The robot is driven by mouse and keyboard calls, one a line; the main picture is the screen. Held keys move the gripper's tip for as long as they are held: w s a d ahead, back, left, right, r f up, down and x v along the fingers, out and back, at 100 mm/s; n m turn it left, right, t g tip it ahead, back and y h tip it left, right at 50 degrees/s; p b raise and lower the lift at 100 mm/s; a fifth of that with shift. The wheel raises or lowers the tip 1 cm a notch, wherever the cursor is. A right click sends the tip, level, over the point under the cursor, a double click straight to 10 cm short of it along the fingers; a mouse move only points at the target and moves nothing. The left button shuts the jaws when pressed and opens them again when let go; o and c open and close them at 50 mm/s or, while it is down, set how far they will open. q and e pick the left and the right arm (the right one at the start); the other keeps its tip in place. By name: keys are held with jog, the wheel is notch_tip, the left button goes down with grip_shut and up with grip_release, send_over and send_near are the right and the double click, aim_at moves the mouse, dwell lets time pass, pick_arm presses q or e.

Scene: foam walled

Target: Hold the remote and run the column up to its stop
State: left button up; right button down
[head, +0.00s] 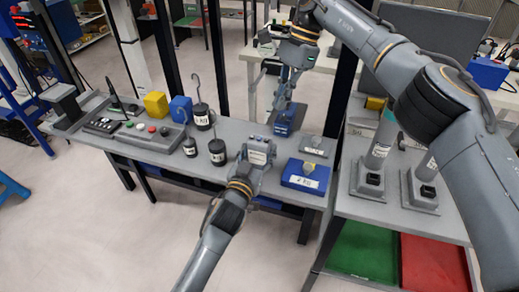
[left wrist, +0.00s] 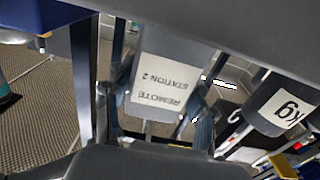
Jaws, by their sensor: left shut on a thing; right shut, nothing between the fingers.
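My left gripper (head: 257,158) is shut on the remote (left wrist: 163,85), a grey block whose white label reads "REMOTE STATION 2" upside down in the left wrist view. In the head view the gripper holds it above the front part of the grey bench, and the gripper hides most of it. My right gripper (head: 287,84) is shut and empty, above a blue device (head: 284,122) at the back of the bench; I cannot tell whether they touch. Two grey columns (head: 383,137) (head: 429,165) stand on square bases at the right; I cannot tell which the remote drives.
On the grey bench (head: 243,128) stand black hooked weights (head: 217,152), a button panel (head: 150,134), and yellow (head: 156,105) and blue (head: 180,109) blocks. A blue box (head: 305,177) lies right of my left gripper. My right arm crosses over the right table.

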aim_at(269, 143)
jog(key=shift+f, duration=0.1)
dwell(0.7)
jog(key=s+a+n+t+y, duration=0.1)
jog(key=n+t, duration=0.1)
jog(key=n, duration=0.2)
jog(key=s+r+n+t+y, duration=0.1)
jog(key=n+t, duration=0.2)
jog(key=s+a+r+n+t+y, duration=0.1)
jog(key=n+t, duration=0.2)
jog(key=n, duration=0.1)
jog(key=shift+a+n+y, duration=0.3)
jog(key=shift+a, duration=0.05)
jog(key=shift+f, duration=0.15)
jog(key=shift+f, duration=4.3)
jog(key=shift+f, duration=0.1)
